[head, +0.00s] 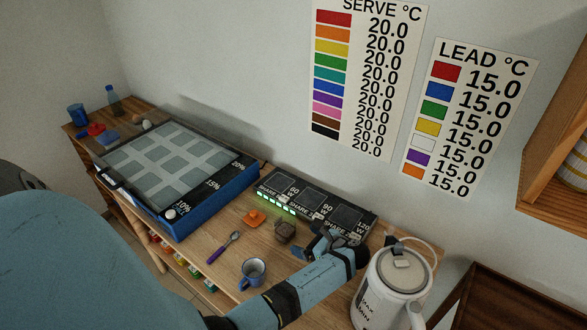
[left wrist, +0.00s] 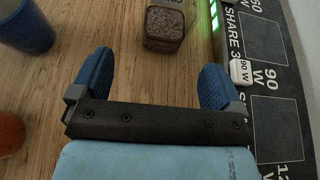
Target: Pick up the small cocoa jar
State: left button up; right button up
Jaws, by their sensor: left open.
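The small cocoa jar (head: 285,231), a little clear container with brown grainy contents, stands on the wooden counter in front of the dark panel. In the left wrist view the jar (left wrist: 165,28) is beyond my fingertips, roughly between their lines and apart from both. My left gripper (head: 318,243) is just right of the jar in the head view. It is open and empty, with blue fingers spread in the left wrist view (left wrist: 156,75). My right gripper is not in view.
A dark panel (head: 345,213) with lit green bars lies behind the jar. A blue mug (head: 253,272), purple-handled spoon (head: 222,249) and orange piece (head: 254,217) lie nearby. A white kettle (head: 392,285) stands right. A blue-sided gridded tray (head: 210,204) is left.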

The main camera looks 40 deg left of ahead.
aim_at(293, 235)
pick_arm(q)
jog(key=shift+w+a+f, duration=0.15)
jog(key=shift+a+f, duration=0.1)
jog(key=shift+f, duration=0.15)
jog(key=shift+x, duration=1.15)
jog(key=x, duration=0.4)
jog(key=shift+a+p, duration=0.35)
jog(key=c, duration=1.1)
